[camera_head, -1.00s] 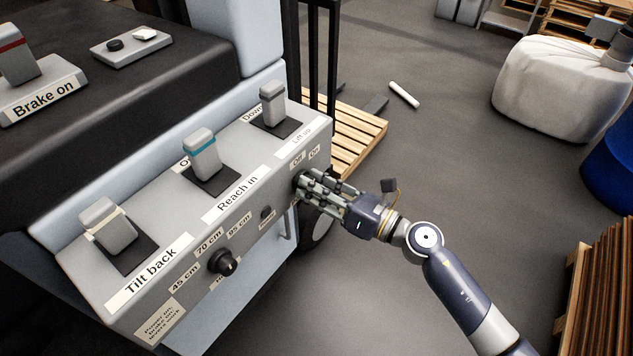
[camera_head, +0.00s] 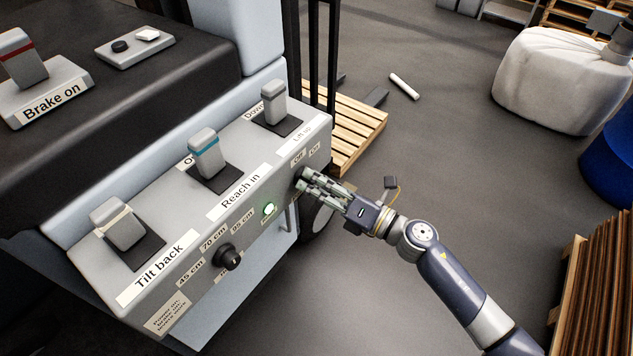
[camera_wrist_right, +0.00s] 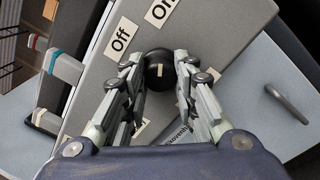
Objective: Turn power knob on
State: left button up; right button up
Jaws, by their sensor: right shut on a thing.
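The black power knob (camera_wrist_right: 160,74) is on the grey control panel's front face, near the "Off" label (camera_wrist_right: 122,38) and the "On" label (camera_wrist_right: 160,11) in the right wrist view. My right gripper (camera_head: 304,183) is shut on the knob, with a finger on either side. In the head view the fingers mostly hide the knob. My left gripper is not in view.
A second black knob (camera_head: 229,257) sits lower left on the panel among distance labels. Levers stand on top, marked "Tilt back" (camera_head: 118,226), "Reach in" (camera_head: 207,155) and "Lift up" (camera_head: 274,103). A metal handle (camera_wrist_right: 286,103) is beside the panel. Open floor lies to the right.

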jog(key=shift+r, duration=0.15)
jog(key=o, duration=1.1)
jog(key=shift+w+a, duration=0.1)
jog(key=shift+a, duration=0.05)
jog(key=v, duration=1.2)
